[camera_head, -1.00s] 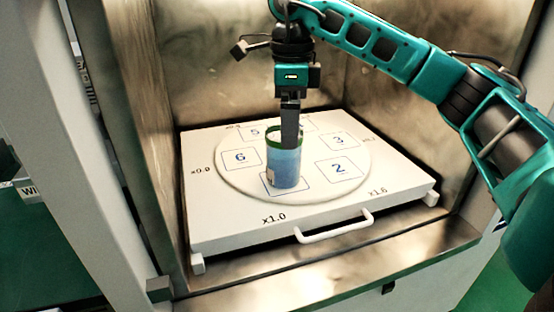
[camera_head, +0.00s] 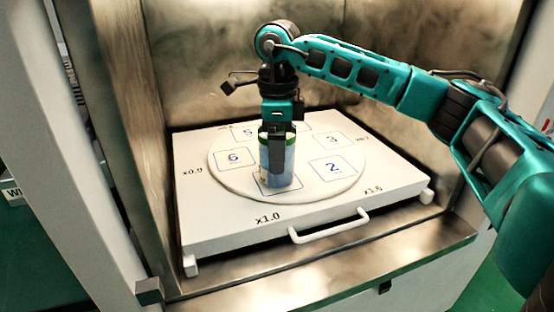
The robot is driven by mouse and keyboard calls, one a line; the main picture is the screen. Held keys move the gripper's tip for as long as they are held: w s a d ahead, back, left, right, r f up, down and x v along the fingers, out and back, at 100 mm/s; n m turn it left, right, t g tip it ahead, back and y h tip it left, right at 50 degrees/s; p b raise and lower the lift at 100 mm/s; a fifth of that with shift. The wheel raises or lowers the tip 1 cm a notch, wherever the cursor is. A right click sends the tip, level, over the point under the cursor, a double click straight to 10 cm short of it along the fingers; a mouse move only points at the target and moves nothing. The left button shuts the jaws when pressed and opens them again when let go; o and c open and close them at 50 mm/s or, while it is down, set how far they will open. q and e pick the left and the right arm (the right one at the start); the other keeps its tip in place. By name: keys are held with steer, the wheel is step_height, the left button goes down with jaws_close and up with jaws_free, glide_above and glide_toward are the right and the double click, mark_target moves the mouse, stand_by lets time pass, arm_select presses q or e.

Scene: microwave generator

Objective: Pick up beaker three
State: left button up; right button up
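A blue beaker (camera_head: 289,168) with a green rim stands upright on the round white turntable (camera_head: 226,184), over the front square, whose number it hides. My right gripper (camera_head: 277,157) points straight down at the beaker. One dark finger lies in front of the beaker's near side and overlaps its rim and upper wall. The other finger is hidden, so I cannot tell whether the gripper is open or has closed on the beaker. My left gripper is not in view.
The turntable has numbered squares; 2, 3, 5 and 6 can be read. It sits on a white tray (camera_head: 212,222) with a front handle (camera_head: 328,228), inside a metal-walled chamber (camera_head: 385,75). Side walls stand close on the left and right.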

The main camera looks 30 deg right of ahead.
steer(key=c, duration=0.9)
